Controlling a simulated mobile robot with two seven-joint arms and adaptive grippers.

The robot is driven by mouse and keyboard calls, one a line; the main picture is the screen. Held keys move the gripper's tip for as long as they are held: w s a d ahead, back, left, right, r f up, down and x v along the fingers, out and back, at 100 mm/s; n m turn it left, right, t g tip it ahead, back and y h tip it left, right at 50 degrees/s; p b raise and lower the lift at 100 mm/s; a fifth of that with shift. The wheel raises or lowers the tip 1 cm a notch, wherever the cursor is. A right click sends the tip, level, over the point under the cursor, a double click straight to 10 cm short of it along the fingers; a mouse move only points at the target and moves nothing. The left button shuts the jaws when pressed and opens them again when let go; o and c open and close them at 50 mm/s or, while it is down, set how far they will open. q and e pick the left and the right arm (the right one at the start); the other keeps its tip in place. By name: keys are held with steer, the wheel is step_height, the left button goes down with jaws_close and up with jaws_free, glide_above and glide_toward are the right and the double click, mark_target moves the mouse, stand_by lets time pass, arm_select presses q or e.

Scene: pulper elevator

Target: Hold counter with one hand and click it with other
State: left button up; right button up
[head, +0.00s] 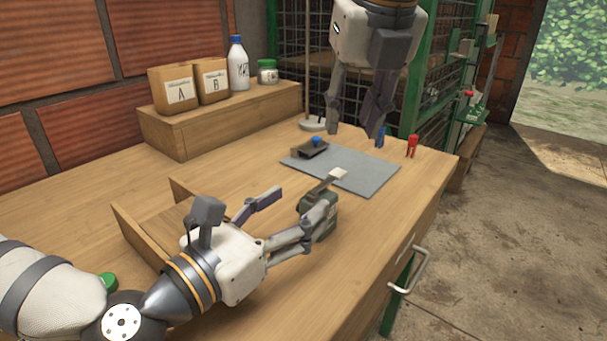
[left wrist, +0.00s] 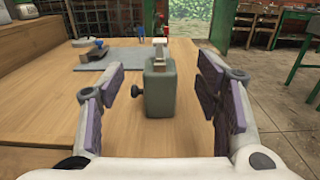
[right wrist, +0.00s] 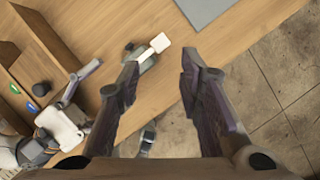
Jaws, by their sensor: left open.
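The counter (head: 318,222) is a grey-green box with a pale lever pad (head: 338,174) on top. It stands upright on the table near the mat's front edge, and shows in the left wrist view (left wrist: 160,92) and right wrist view (right wrist: 146,60). My left gripper (head: 298,202) is open and low over the table; in the left wrist view its fingers are to either side of the counter, with gaps between. In the head view one finger partly hides the counter.
A grey mat (head: 365,172) holds a dark device with a blue knob (head: 316,142). Blue (head: 381,136) and red (head: 412,147) pieces stand near the far edge. A wooden tray (head: 133,238) lies at left.

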mark_target(311, 194)
arm_select(q)
steer(key=x, duration=0.4)
steer(key=shift+w, duration=0.1)
jaws_close()
arm_select(e)
jaws_close()
stand_by(1.0)
